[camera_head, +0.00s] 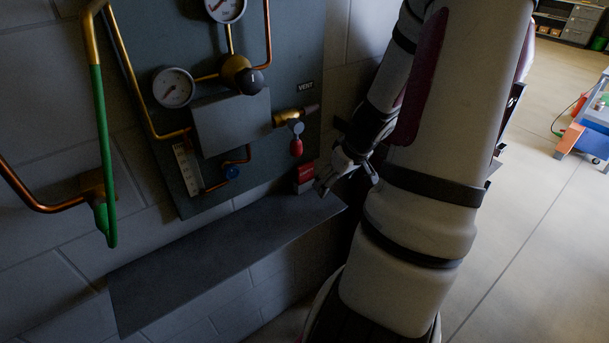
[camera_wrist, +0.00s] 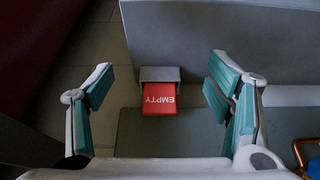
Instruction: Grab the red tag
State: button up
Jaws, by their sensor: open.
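The red tag (camera_wrist: 159,99) shows in the wrist view, with the word EMPTY on it upside down. It sits in a small grey holder (camera_wrist: 159,74) at the shelf's end. In the head view the red tag (camera_head: 305,175) is at the right end of the shelf, below the panel's corner. My gripper (camera_head: 345,180) is just to the right of it. In the wrist view my gripper (camera_wrist: 160,90) is open, its teal-padded fingers apart on either side of the tag. I see no finger touching the tag.
Open floor (camera_head: 520,200) and a blue cart (camera_head: 590,137) lie at right.

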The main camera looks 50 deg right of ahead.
jog(key=p, duration=0.1)
send_over(307, 172)
jog(key=s, duration=0.2)
jog(key=shift+a+x, duration=0.15)
jog(key=shift+x, duration=1.05)
jog(key=shift+a+x, duration=0.15)
jog(key=shift+x, duration=1.05)
jog(key=c, duration=1.3)
